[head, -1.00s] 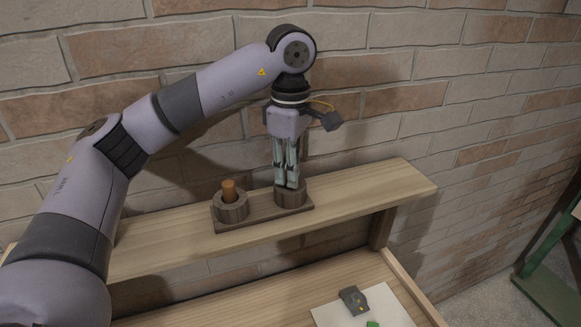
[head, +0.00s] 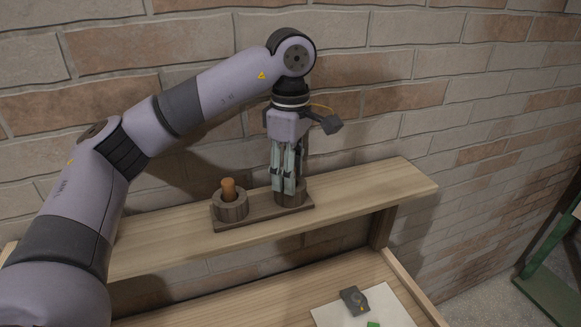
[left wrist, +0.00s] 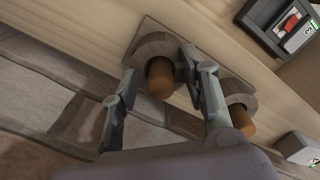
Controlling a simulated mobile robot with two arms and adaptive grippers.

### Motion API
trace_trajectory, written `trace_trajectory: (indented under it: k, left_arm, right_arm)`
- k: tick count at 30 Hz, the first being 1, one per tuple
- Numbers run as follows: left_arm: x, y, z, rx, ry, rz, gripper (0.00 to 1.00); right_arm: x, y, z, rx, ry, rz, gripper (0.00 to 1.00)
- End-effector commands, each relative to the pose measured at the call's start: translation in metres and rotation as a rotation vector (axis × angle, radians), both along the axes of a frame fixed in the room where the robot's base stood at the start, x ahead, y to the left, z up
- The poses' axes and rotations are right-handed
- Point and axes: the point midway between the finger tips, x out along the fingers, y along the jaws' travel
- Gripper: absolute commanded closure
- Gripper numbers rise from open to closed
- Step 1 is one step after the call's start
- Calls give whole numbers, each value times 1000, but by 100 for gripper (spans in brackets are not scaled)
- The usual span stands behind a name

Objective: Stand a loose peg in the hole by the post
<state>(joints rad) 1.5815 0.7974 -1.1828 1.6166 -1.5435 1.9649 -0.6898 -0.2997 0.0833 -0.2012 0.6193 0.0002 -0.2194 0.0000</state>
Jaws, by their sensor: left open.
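A dark wooden base (head: 262,220) on the upper shelf carries two round, cup-like wooden holders. The left holder (head: 231,210) has an orange-brown peg (head: 228,187) standing up out of it. The right holder (head: 293,196) is partly hidden behind the fingers of my left gripper (head: 285,190). In the left wrist view, my left gripper (left wrist: 160,97) is open, a finger on each side of an orange-brown peg (left wrist: 160,80) that stands in the holder (left wrist: 150,45) there. The other peg (left wrist: 241,121) shows in its own holder beyond the right-hand finger. My right gripper is out of view.
The wooden shelf (head: 370,190) runs along a brick wall close behind. Below it, a lower wooden surface holds a white sheet (head: 390,303) with a grey device (head: 355,299) and a small green piece (head: 372,324). The shelf is clear right of the base.

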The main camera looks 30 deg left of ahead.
Motion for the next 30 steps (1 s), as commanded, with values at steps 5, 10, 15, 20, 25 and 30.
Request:
trace_trajectory:
  k: [5,10,15,20,25,30]
  left_arm:
    - [1,0,13,0,-1,0,58]
    - [0,0,43,1,-6,0,58]
    - [0,0,75,1,-7,3,58]
    - [0,0,99,1,-5,1,58]
    - [0,0,115,1,-2,1,58]
    - [-1,0,120,0,0,0,58]
  right_arm:
    - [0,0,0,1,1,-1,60]
    - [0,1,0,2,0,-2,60]
    - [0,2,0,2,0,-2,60]
    - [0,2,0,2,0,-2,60]
    - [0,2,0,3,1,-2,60]
    - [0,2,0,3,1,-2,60]
